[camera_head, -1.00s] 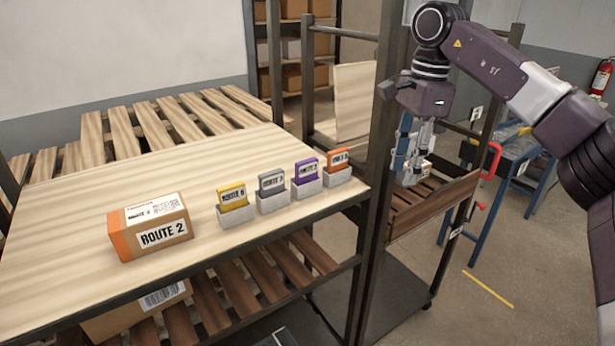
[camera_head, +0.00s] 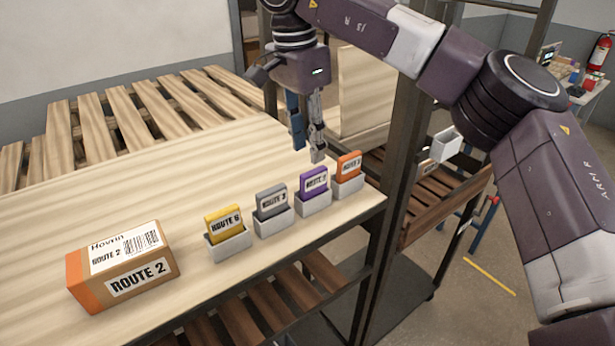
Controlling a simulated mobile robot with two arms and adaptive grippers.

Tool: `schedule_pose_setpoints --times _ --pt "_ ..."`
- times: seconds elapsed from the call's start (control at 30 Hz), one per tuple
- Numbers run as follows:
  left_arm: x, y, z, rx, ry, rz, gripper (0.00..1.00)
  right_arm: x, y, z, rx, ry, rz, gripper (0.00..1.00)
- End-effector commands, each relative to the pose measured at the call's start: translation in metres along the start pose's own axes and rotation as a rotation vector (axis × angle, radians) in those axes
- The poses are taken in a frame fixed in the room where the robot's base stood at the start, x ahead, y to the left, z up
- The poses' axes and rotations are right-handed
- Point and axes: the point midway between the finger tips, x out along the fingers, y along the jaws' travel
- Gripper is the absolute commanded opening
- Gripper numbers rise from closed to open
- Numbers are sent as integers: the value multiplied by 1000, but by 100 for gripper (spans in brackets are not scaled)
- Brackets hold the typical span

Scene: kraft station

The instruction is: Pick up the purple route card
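The purple route card (camera_head: 313,183) stands upright in a small white holder (camera_head: 314,205) on the wooden table top, third from the left in a row of cards. My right gripper (camera_head: 308,152) points down just behind and above the purple card, apart from it. Its blue finger and grey finger are spread with a gap between them, and nothing shows in the gap. My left gripper is not in view.
Yellow (camera_head: 224,222) and grey (camera_head: 272,199) cards stand left of the purple one; an orange card (camera_head: 348,167) stands close on its right. A Route 2 box (camera_head: 123,266) sits at the left. A dark post (camera_head: 391,200) rises at the table's right. The table behind the cards is clear.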

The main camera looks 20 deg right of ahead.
Motion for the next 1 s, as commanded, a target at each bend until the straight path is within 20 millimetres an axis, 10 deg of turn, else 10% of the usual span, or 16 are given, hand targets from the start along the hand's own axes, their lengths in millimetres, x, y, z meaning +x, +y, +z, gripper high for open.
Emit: schedule_pose_setpoints --times 0.4,0.8,1.0 --pt "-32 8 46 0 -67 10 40 51 2 -5 -1 -1 5 32" --pt "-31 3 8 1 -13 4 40 73 0 -4 1 -1 -1 32" --pt "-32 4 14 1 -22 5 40 73 0 -4 1 -1 0 11"
